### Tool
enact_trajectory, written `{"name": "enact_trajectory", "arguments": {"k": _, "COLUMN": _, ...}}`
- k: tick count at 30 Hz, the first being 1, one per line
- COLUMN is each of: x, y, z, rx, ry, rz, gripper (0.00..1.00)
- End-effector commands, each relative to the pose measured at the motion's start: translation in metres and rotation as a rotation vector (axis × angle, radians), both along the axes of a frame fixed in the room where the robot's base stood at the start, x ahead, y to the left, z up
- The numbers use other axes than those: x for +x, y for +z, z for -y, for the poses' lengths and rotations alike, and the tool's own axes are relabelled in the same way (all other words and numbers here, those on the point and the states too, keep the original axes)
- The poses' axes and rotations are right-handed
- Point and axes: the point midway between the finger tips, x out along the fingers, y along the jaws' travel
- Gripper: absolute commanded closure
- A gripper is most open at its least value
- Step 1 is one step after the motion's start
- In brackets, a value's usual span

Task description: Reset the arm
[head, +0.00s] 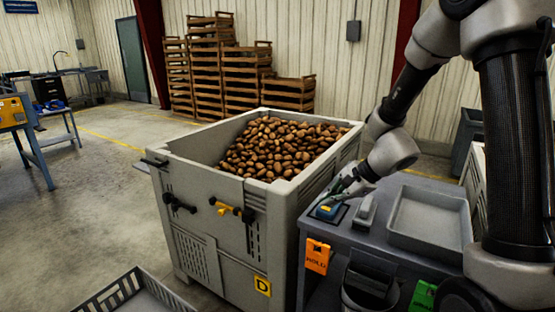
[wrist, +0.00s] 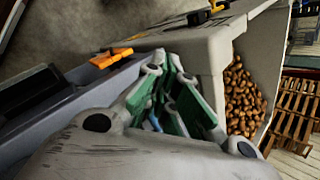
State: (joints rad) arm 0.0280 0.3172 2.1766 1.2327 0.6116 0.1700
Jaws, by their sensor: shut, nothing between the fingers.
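My arm reaches down from the right side of the head view. My gripper (head: 343,187) is low over the left end of the grey cart top (head: 410,180), close to a blue and yellow device (head: 327,210). I cannot tell whether it touches the device. In the wrist view my gripper (wrist: 170,80) shows green-padded fingers drawn together, with nothing held. A bit of blue shows between and behind the fingers there.
A large grey bin (head: 225,200) full of potatoes (head: 280,148) stands just left of the cart. A grey scanner-like object (head: 366,210) and an empty tray (head: 430,215) lie on the cart. An orange tag (head: 317,257) hangs in front. Wooden crates (head: 215,70) are stacked behind.

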Motion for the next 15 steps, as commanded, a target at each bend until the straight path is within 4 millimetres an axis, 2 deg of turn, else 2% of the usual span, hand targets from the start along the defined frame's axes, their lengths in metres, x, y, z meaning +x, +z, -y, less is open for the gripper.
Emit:
{"name": "enact_trajectory", "arguments": {"k": 1, "x": -0.022, "y": 0.009, "z": 0.004, "rx": -0.039, "ry": 0.112, "rz": 0.014, "gripper": 1.00}}
{"name": "enact_trajectory", "arguments": {"k": 5, "x": -0.086, "y": 0.036, "z": 0.028, "rx": -0.177, "ry": 0.441, "rz": 0.053, "gripper": 1.00}}
{"name": "enact_trajectory", "arguments": {"k": 9, "x": -0.149, "y": 0.070, "z": 0.068, "rx": -0.361, "ry": 0.746, "rz": 0.094, "gripper": 1.00}}
{"name": "enact_trajectory", "arguments": {"k": 15, "x": -0.220, "y": 0.119, "z": 0.133, "rx": -0.671, "ry": 1.039, "rz": 0.142, "gripper": 1.00}}
